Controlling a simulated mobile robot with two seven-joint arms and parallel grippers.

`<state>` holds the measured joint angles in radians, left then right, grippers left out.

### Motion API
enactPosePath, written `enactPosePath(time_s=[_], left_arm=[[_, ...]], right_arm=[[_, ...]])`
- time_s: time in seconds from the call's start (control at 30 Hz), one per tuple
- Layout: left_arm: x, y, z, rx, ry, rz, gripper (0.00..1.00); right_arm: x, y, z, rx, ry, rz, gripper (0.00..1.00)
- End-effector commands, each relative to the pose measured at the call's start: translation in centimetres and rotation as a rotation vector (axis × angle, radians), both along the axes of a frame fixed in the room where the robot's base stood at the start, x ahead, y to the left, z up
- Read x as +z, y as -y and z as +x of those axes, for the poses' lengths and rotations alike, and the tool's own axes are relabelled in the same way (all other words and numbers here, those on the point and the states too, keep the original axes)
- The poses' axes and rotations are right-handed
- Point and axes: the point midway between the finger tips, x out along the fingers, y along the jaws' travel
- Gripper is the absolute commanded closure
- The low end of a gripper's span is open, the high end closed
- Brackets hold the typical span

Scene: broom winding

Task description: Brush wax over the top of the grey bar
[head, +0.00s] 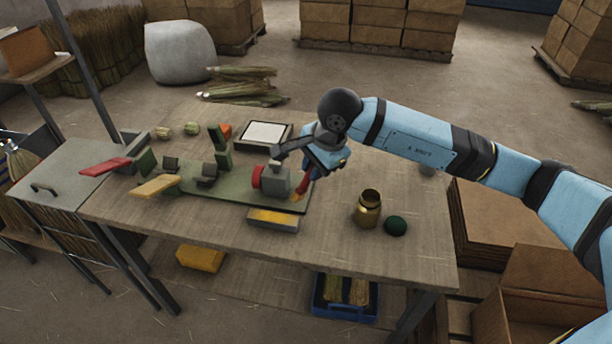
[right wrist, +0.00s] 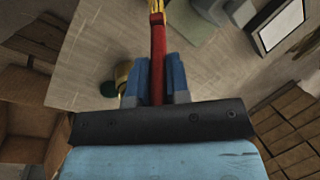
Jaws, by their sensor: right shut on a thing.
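My right gripper (head: 318,168) is shut on a red-handled brush (head: 302,187), whose yellow end points down over the right end of the green fixture. In the right wrist view the red handle (right wrist: 158,55) runs between the blue fingers (right wrist: 160,75), with its yellow end at the top edge. A grey bar (head: 272,226) lies near the table's front edge, left of the brush, with a yellow-amber patch on its top. The brush end appears apart from it. An open brass pot (head: 368,212) stands to the right beside a dark green lid (head: 396,226). My left gripper is not seen.
The green fixture plate (head: 222,187) carries a grey block (head: 274,180) with a red knob and several upright parts. Red (head: 105,166) and yellow (head: 157,186) levers stick out left. A framed white panel (head: 265,134) lies behind.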

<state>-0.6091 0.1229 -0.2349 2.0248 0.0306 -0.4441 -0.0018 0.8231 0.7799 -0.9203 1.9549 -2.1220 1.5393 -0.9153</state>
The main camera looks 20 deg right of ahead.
Motion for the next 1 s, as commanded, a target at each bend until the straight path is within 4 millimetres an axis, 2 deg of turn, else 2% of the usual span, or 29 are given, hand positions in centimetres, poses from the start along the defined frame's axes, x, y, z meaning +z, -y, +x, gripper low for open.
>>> enactPosePath(time_s=[0.37, 0.6, 0.83, 1.0], left_arm=[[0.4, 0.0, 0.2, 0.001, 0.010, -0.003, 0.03], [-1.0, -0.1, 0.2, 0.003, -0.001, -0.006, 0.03], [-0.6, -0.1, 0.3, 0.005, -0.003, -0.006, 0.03], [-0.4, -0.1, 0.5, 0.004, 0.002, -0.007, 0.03]], right_arm=[[-0.1, 0.0, 0.0, 0.000, 0.000, 0.000, 1.00], [-1.3, 0.0, 0.0, 0.000, 0.001, 0.000, 1.00], [-1.0, 0.0, 0.0, 0.000, 0.001, 0.000, 1.00], [-1.1, 1.2, -0.1, -0.021, -0.004, 0.006, 1.00]])
